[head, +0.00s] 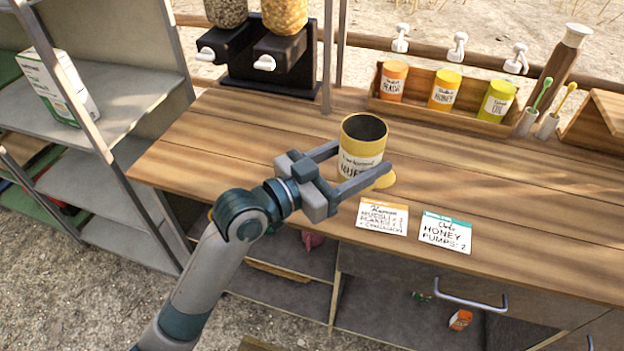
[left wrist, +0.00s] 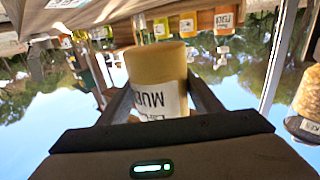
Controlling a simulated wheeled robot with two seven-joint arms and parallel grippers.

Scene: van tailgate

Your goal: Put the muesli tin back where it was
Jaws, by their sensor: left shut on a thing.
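The muesli tin (head: 361,152) is a yellow, open-topped can with a white label, near the middle of the wooden counter. My left gripper (head: 362,161) is shut on it, one finger on each side. The tin looks about upright; I cannot tell whether its base touches the counter. My right gripper is in neither view.
Two cards, orange-striped (head: 382,217) and teal-striped (head: 445,232), lie in front. A wooden rack (head: 440,113) holds three labelled tins at the back. A dark dispenser (head: 262,62) stands back left, grey shelves (head: 115,95) at left. Cups with dippers (head: 546,126) stand at right.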

